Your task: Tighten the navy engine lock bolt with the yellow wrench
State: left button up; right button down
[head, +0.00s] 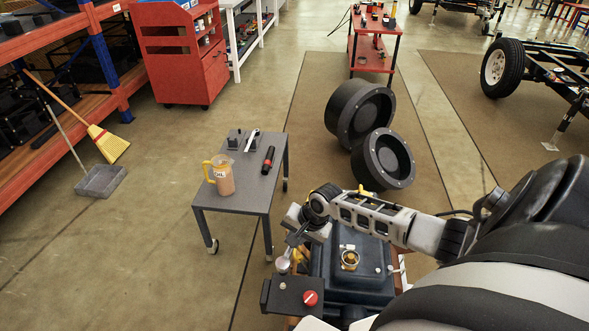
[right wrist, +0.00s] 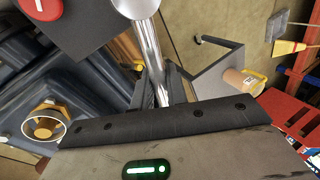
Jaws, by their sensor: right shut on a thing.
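The navy engine (head: 352,282) sits at the bottom middle of the head view, and its dark blue housing also shows in the right wrist view (right wrist: 85,75). My right gripper (head: 291,243) is at the engine's left side, shut on a shiny metal rod (right wrist: 150,55) with a rounded silver end (head: 283,264). A small yellow part (head: 297,257) shows close beside the gripper; I cannot tell whether it belongs to the wrench. The lock bolt cannot be made out for certain. My left gripper is not in view.
A black box with a red button (head: 310,298) stands close by the gripper. A brass-coloured filler neck (head: 349,260) rises from the engine top. A grey table (head: 236,194) with an oil jug (head: 222,176) stands behind left.

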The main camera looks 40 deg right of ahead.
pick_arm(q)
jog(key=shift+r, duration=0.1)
pick_arm(e)
jog(key=shift+a+r+p, duration=0.15)
jog(key=shift+a+p, duration=0.05)
jog(key=shift+p, duration=0.25)
jog(key=shift+s+f, duration=0.1)
jog(key=shift+f, duration=0.25)
pick_arm(q)
jog(key=b, duration=0.1)
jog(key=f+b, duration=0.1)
jog(key=b, duration=0.1)
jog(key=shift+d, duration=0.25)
pick_arm(e)
notch_tip(320, 180, down, 4)
jog(key=shift+a+f, duration=0.1)
jog(key=shift+f, duration=0.1)
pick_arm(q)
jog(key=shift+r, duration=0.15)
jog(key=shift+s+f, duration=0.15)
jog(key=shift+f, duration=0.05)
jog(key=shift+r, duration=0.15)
